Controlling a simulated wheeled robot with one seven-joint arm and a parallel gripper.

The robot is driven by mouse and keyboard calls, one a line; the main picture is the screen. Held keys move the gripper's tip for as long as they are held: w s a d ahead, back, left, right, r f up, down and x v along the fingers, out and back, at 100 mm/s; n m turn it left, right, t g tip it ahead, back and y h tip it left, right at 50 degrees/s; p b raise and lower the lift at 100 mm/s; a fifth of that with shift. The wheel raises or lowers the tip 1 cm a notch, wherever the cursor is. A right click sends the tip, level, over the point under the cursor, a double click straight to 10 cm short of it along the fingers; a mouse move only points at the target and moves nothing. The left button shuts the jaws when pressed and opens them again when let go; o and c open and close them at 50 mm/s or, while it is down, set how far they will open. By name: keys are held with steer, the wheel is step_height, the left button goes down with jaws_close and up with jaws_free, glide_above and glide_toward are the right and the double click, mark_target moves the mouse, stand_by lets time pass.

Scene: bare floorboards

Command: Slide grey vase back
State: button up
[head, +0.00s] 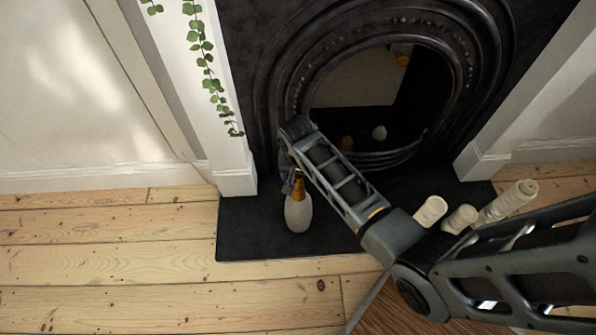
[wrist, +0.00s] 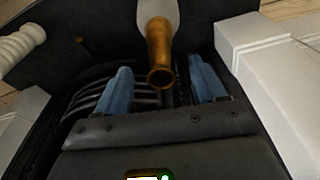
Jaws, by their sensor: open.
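The grey vase (head: 298,213) stands upright on the dark hearth slab, near its front left part. It has a pale grey body and a brown-gold neck. My gripper (head: 289,183) is at the vase's neck, and the arm hides part of it in the head view. In the wrist view my gripper (wrist: 160,66) is open, with one blue finger on each side of the vase's brown neck (wrist: 159,50). Clear gaps show between neck and fingers, so the vase is not gripped.
The dark hearth (head: 260,245) lies before a black fireplace (head: 275,70) with a curved grate. A white surround (head: 235,178) and trailing ivy (head: 208,75) are at left. Bare floorboards (head: 110,250) are clear at left.

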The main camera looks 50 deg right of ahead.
mark_target(299, 182)
steer(key=f, duration=0.2)
steer(key=f+b, duration=0.2)
steer(key=f, duration=0.1)
steer(key=shift+w+d+f, duration=0.25)
steer(key=shift+d+f, duration=0.05)
steer(key=shift+d, duration=0.05)
steer(key=shift+c, duration=0.5)
jaws_close()
